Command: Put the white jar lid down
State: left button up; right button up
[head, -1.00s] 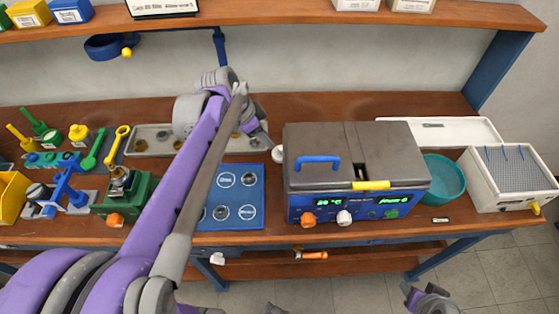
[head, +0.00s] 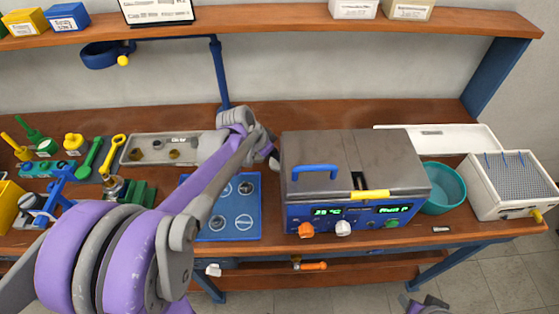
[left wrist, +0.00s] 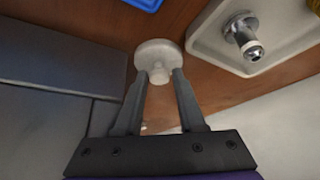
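The white jar lid (left wrist: 158,52) shows in the left wrist view, its round knob facing the camera, over the brown worktop. My left gripper (left wrist: 160,74) has its two fingers on either side of the knob, with a narrow gap visible on each side. I cannot tell whether the lid rests fully on the worktop. In the head view the left gripper (head: 273,158) is just left of the grey-lidded bath, and the lid is hidden there. Part of my right arm's end (head: 427,305) shows at the bottom edge; its finger state is unclear.
The blue bath with grey cover (head: 350,163) stands right beside my left gripper. A blue mat with printed circles (head: 240,222) lies left of it in front. A pale tray (head: 132,152) with metal fittings lies behind the arm. A teal bowl (head: 443,188) stands at the right.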

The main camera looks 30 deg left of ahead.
pick_arm(q)
jog(key=shift+f, duration=0.1)
grip_shut()
dwell(0.3)
